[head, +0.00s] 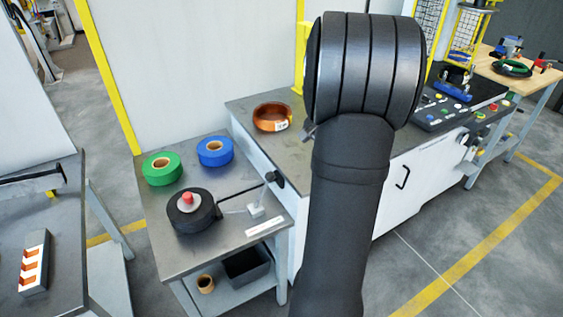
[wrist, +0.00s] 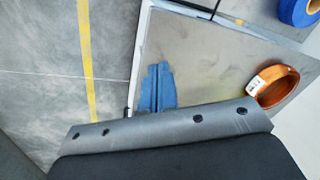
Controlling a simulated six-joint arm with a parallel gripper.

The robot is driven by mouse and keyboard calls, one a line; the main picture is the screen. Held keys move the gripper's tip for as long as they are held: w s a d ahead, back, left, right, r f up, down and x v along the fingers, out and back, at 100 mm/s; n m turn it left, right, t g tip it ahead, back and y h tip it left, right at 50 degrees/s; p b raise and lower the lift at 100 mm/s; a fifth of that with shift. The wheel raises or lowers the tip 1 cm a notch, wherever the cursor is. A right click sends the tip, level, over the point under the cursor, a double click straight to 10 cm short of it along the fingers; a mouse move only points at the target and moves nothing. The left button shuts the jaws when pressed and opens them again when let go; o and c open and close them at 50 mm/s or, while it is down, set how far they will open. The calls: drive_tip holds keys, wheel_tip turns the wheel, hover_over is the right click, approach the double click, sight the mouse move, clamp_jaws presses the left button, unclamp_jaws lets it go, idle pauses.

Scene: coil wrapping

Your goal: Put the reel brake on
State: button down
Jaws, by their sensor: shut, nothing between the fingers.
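A black reel (head: 184,219) with a red-topped hub (head: 187,198) sits on the grey side table. A thin lever (head: 242,192) runs beside it to a black knob (head: 274,179), next to a small white block (head: 256,211); this looks like the reel brake. Whether the lever touches the reel I cannot tell. In the wrist view my gripper's blue fingers (wrist: 157,72) are together and empty, above the grey worktop. In the head view my arm hides most of the gripper, which is right of the lever and well apart from it.
A copper coil (head: 258,118) with a white label lies on the worktop (head: 245,103) near my arm; it also shows in the wrist view (wrist: 292,78). Green (head: 160,179) and blue (head: 203,158) tape rolls stand behind the reel. A control panel (head: 437,113) is at right.

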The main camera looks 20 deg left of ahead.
drive_tip(key=w+a+f+g+y, duration=0.1)
drive_tip(key=w+a+f, duration=0.1)
drive_tip(key=a, duration=0.9)
drive_tip(key=shift+w+m, duration=0.35)
drive_tip(key=shift+m, duration=0.05)
drive_tip(key=shift+f, duration=0.15)
drive_tip(key=x, duration=0.9)
drive_tip(key=shift+s+f, duration=0.25)
drive_tip(key=shift+f, duration=0.1)
drive_tip(key=shift+s+a+r, duration=0.1)
drive_tip(key=shift+a, duration=0.15)
